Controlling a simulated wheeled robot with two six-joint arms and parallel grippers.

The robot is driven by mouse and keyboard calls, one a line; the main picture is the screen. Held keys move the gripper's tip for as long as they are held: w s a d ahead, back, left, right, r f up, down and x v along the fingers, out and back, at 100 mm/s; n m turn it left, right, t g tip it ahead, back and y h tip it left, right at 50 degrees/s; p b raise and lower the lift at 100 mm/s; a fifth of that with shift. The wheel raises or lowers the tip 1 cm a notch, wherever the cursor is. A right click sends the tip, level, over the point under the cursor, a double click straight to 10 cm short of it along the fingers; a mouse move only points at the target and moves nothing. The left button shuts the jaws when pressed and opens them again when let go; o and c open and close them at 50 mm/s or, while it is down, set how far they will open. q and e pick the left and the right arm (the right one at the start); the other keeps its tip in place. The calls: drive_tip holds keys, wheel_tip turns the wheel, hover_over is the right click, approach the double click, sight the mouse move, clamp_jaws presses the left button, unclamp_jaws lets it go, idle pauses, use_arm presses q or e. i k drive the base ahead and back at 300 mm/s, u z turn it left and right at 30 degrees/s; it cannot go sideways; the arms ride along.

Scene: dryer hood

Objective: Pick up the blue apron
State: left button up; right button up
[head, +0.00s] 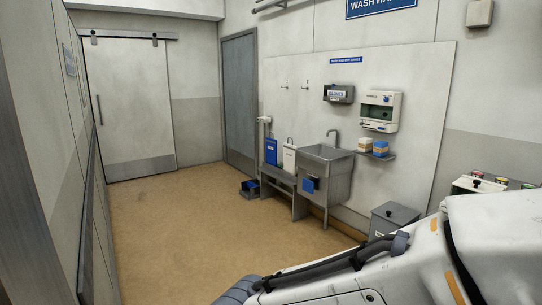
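I cannot make out a blue apron for certain. A blue upright item (271,152) with a small white mark stands or hangs at the left end of the low grey bench, and I cannot tell whether it is cloth. A smaller blue piece (310,186) is on the front of the steel sink (328,160). Neither of my grippers shows. A white arm of mine with black cables fills the lower right, and its far end runs out of the bottom edge.
Blue and dark bins (250,188) sit on the floor left of the grey bench (280,178). A grey lidded bin (393,218) stands right of the sink. A white container (289,158) is beside the blue item. The tan floor (185,225) is clear toward the sliding door (130,110).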

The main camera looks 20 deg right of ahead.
sight(271, 143)
drive_tip(key=z, duration=0.15)
drive_tip(key=i, duration=9.6)
drive_tip(key=z, duration=0.6)
